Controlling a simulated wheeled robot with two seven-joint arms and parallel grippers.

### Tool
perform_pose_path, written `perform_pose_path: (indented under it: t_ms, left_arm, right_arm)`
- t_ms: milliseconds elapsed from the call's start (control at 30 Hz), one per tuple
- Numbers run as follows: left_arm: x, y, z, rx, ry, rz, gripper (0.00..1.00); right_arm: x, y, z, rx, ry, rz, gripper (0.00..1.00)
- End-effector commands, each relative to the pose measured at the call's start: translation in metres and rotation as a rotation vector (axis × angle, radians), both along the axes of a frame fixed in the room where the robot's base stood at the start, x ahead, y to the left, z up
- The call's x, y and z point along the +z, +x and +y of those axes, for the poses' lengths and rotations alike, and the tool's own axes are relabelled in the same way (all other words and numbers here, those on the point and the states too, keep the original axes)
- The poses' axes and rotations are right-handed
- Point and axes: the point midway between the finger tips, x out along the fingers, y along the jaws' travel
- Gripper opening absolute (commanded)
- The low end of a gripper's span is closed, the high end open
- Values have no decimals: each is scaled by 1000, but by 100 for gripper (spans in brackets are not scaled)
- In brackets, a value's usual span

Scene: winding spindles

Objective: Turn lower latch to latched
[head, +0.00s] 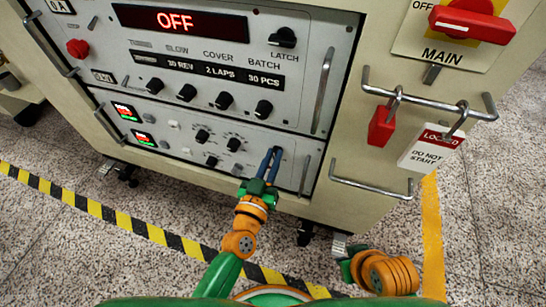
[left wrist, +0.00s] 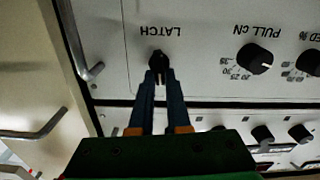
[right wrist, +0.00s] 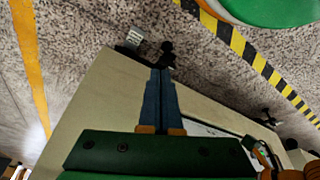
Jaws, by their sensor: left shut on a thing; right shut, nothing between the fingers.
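The lower latch is a small black knob (left wrist: 157,60) under an upside-down LATCH label in the left wrist view. My left gripper (left wrist: 157,76) is shut on it, with one blue finger on each side. In the head view my left gripper (head: 272,153) reaches the right part of the lower panel (head: 262,133) and hides most of the knob. The knob's pointer looks roughly upright in the left wrist view, but its exact setting is hard to read. My right gripper (right wrist: 163,72) is shut and empty, low beside the cabinet.
The upper panel has another black LATCH knob (head: 283,37) and an OFF display (head: 175,20). Metal handles (head: 305,174) flank the panels. Striped tape (head: 110,216) crosses the floor.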

Motion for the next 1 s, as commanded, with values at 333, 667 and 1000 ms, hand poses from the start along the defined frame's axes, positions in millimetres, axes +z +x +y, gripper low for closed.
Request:
perform_pose_path:
  t_ms: [333,667,1000]
  left_arm:
    - [0,1,3,-1,-291,97,0]
    - [-3,2,5,-1,-591,193,0]
    - [-6,3,8,-1,-898,293,0]
  right_arm:
    - [-18,5,-1,-2,-5,15,0]
    - [-23,5,0,-3,-4,18,0]
    - [-20,5,0,-1,-3,17,0]
